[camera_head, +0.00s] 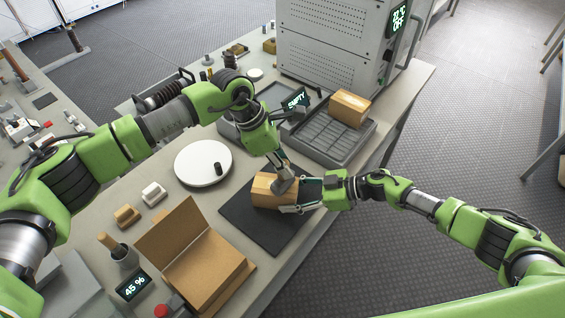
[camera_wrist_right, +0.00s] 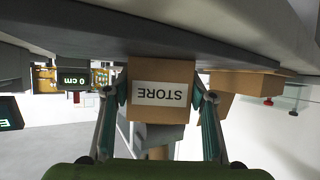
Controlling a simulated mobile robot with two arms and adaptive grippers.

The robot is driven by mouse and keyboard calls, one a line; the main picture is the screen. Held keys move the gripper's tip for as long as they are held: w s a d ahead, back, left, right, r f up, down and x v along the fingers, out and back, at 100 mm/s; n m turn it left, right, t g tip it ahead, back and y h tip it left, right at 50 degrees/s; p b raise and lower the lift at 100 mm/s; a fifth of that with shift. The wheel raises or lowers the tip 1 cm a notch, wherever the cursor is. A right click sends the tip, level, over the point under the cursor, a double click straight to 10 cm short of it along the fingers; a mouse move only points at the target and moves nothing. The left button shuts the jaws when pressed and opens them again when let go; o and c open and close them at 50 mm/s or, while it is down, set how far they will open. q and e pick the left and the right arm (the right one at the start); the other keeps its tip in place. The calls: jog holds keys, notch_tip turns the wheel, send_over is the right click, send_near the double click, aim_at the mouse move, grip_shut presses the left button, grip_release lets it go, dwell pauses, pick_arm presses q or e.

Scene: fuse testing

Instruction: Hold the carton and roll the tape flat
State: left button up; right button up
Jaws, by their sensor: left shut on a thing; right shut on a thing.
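A tan carton (camera_head: 264,192) sits on a black mat (camera_head: 240,213) near the table's front edge. My right gripper (camera_head: 299,194) comes from the right and is shut on the carton's end. In the right wrist view its two fingers flank the carton (camera_wrist_right: 160,68), whose STORE label appears upside down. My left gripper (camera_head: 284,172) points down from above, shut on a small dark grey tool (camera_head: 285,186) at the carton's top. In the right wrist view a grey block (camera_wrist_right: 158,136) shows against that face. The tape itself cannot be made out.
An open cardboard box (camera_head: 190,262) stands at the front left, beside a cup (camera_head: 122,256) with a wooden handle. A white round plate (camera_head: 203,163) lies left of the mat. A grey tray (camera_head: 325,138) with another carton (camera_head: 349,108) is behind, before a large oven (camera_head: 330,45).

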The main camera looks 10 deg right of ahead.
pick_arm(q)
jog(key=shift+w+d, duration=0.25)
jog(key=shift+w, duration=0.35)
jog(key=shift+w+d, duration=0.2)
jog(key=shift+w, duration=0.4)
pick_arm(e)
jog(key=shift+s+d+f, duration=0.1)
jog(key=shift+s+f, duration=0.1)
jog(key=shift+f, duration=0.1)
pick_arm(q)
jog(key=shift+s+a, duration=0.3)
jog(key=shift+s, duration=0.6)
jog(key=shift+s+a, duration=0.3)
jog(key=shift+s, duration=0.6)
jog(key=shift+s+a, duration=0.1)
jog(key=shift+a, duration=0.15)
jog(key=shift+w+a, duration=0.3)
jog(key=shift+a, duration=0.2)
pick_arm(e)
jog(key=shift+w+r, duration=0.1)
pick_arm(q)
notch_tip(320, 180, up, 8)
jog(key=shift+s+r, duration=0.15)
pick_arm(e)
jog(key=shift+w, duration=0.1)
